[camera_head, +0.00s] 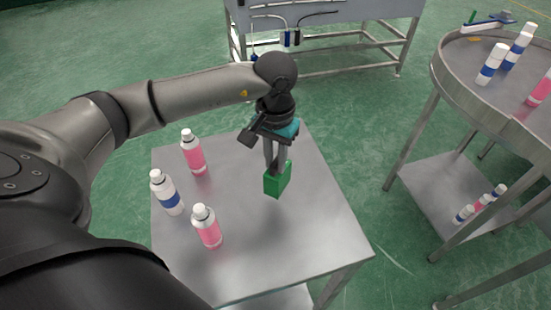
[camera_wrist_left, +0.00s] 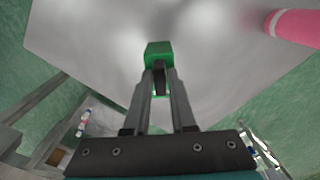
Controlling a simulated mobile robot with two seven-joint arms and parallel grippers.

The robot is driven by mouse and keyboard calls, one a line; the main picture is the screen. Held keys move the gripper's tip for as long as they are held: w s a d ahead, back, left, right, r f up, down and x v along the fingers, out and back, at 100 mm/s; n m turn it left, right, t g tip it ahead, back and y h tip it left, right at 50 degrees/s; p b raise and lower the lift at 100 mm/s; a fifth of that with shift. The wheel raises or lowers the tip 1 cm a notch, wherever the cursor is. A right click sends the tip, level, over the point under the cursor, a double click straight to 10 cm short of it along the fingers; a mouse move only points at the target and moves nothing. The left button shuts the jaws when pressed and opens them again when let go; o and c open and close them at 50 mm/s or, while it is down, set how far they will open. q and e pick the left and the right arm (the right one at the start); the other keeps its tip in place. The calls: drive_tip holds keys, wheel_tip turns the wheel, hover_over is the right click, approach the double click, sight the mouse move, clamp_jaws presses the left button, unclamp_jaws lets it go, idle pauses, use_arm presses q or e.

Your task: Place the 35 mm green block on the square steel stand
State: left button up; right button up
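The green block (camera_head: 278,182) is at the fingertips of my left gripper (camera_head: 274,160), over the right half of the square steel stand (camera_head: 300,245). My left gripper points down, and its fingers look closed on the block's sides. In the left wrist view, the green block (camera_wrist_left: 158,47) shows at the end of the two fingers (camera_wrist_left: 158,80), with the stand's grey top (camera_wrist_left: 90,35) behind it. I cannot tell whether the block touches the stand. My right gripper is not in view.
Two pink bottles (camera_head: 194,153) (camera_head: 207,227) and a white-and-blue bottle (camera_head: 167,193) stand on the left of the stand. A round steel table (camera_head: 455,75) with several bottles is at right. A steel bench (camera_head: 335,22) is behind. The stand's front right is clear.

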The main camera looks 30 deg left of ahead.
use_arm(q)
drive_tip(key=o, duration=0.3)
drive_tip(key=shift+r, duration=0.15)
drive_tip(key=shift+r, duration=0.3)
wheel_tip(320, 180, up, 12)
drive_tip(key=shift+f, duration=0.25)
idle(0.4)
